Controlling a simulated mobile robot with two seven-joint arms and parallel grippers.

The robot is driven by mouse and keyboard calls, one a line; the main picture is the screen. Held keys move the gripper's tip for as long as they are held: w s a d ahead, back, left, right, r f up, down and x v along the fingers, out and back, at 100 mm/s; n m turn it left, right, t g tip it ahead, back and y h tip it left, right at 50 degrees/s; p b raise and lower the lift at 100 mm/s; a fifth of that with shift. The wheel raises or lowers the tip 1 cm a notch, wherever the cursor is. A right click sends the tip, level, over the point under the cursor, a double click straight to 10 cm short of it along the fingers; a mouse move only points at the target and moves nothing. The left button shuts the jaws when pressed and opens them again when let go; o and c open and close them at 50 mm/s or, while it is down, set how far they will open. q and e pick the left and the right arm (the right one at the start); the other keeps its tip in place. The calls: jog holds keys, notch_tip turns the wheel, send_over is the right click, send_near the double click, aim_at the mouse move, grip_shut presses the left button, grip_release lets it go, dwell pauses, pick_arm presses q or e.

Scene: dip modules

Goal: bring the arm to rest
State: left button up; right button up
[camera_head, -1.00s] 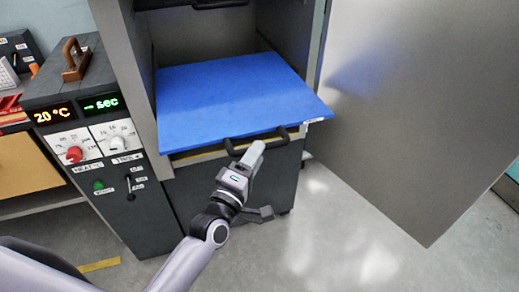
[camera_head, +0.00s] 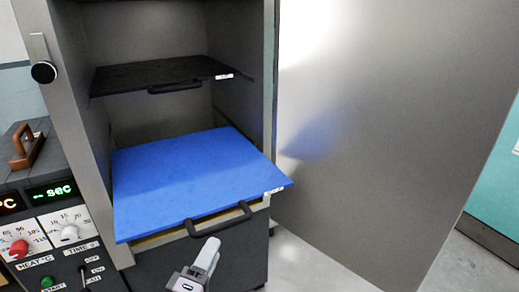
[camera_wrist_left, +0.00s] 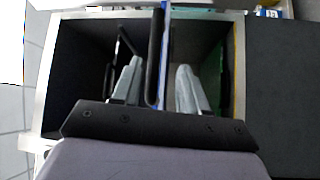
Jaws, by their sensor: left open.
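My left gripper (camera_head: 208,250) is at the bottom of the head view, just in front of and below the black handle (camera_head: 220,220) of the blue tray (camera_head: 195,180). It is open and holds nothing. In the left wrist view my left gripper (camera_wrist_left: 158,82) shows two pale fingers spread apart. The blue tray's edge (camera_wrist_left: 166,45) and a dark handle (camera_wrist_left: 155,60) line up between the fingers in that picture; I cannot tell the distance. My right gripper is not in view.
The blue tray sticks out of the open oven cabinet (camera_head: 150,40). A black shelf (camera_head: 160,75) is above it. The open grey door (camera_head: 370,150) stands at the right. A control panel (camera_head: 50,235) with knobs and a wooden-handled object (camera_head: 27,145) are at the left.

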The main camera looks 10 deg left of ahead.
pick_arm(q)
jog(key=s+a+f+m+g+y, duration=0.1)
jog(key=s+f+m+g, duration=0.3)
jog(key=s+f+m, duration=0.4)
jog(key=s+a+f+m+g+p, duration=0.1)
jog(key=s+a+f+m+g, duration=0.3)
jog(key=s+f+m, duration=0.3)
jog(key=s+f, duration=0.1)
jog(key=s, duration=0.2)
jog(key=shift+a+f+m+g+y, duration=0.2)
jog(key=shift+a+m+g+y, duration=0.1)
jog(key=shift+m+y, duration=0.1)
